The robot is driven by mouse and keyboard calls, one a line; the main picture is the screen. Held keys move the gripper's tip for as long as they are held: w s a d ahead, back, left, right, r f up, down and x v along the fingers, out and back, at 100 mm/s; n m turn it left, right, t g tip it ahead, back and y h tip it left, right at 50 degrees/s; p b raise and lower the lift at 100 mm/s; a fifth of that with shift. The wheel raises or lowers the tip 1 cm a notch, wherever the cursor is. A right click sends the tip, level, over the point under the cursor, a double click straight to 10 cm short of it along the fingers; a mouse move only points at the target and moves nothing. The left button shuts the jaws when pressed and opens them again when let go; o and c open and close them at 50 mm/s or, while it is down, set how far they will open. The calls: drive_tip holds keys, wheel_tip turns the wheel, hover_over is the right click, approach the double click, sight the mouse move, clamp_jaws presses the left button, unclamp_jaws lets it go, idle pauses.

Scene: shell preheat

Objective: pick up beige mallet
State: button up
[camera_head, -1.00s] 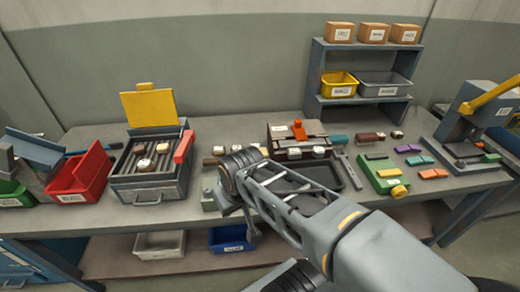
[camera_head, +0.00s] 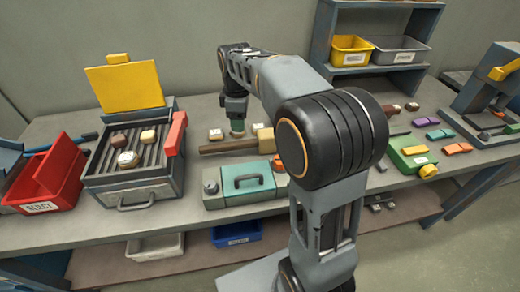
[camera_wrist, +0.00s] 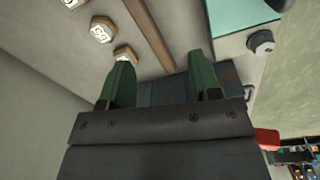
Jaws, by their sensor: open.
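The beige mallet lies on the bench in the head view, with a beige block head (camera_head: 265,139) at the right and a brown handle (camera_head: 222,147) running left. My arm covers the area just right of the head. My gripper (camera_head: 237,131) points down by the handle, left of the head. In the wrist view my gripper (camera_wrist: 162,75) has its two green fingers apart with nothing held. A brown bar (camera_wrist: 151,35), apparently the handle, runs between them in the picture. I cannot tell the height gap. The mallet head is not clear in the wrist view.
A teal case (camera_head: 245,183) stands in front of the mallet. Small numbered pieces (camera_wrist: 103,28) lie close to the left finger. A grill box (camera_head: 135,165) with an open yellow lid and a red bin (camera_head: 47,177) stand at the left. A green box (camera_head: 412,155) is at the right.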

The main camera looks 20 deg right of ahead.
sight(239, 142)
drive_tip(key=w+f+n, duration=0.1)
drive_tip(key=f, duration=0.2)
drive_tip(key=w+f+n+b, duration=0.1)
drive_tip(key=f, duration=0.2)
drive_tip(key=w+f+n+b, duration=0.1)
drive_tip(key=f, duration=0.2)
drive_tip(key=shift+w+f+g, duration=0.3)
drive_tip(key=shift+w+f, duration=0.05)
drive_tip(key=shift+w+d+f+b, duration=0.1)
drive_tip(key=shift+f+b, duration=0.15)
drive_tip(key=shift+f, duration=1.4)
drive_tip(key=shift+d+f+b, duration=0.1)
drive_tip(key=shift+f+b, duration=0.1)
drive_tip(key=shift+f, duration=1.45)
drive_tip(key=shift+r, duration=0.1)
clamp_jaws()
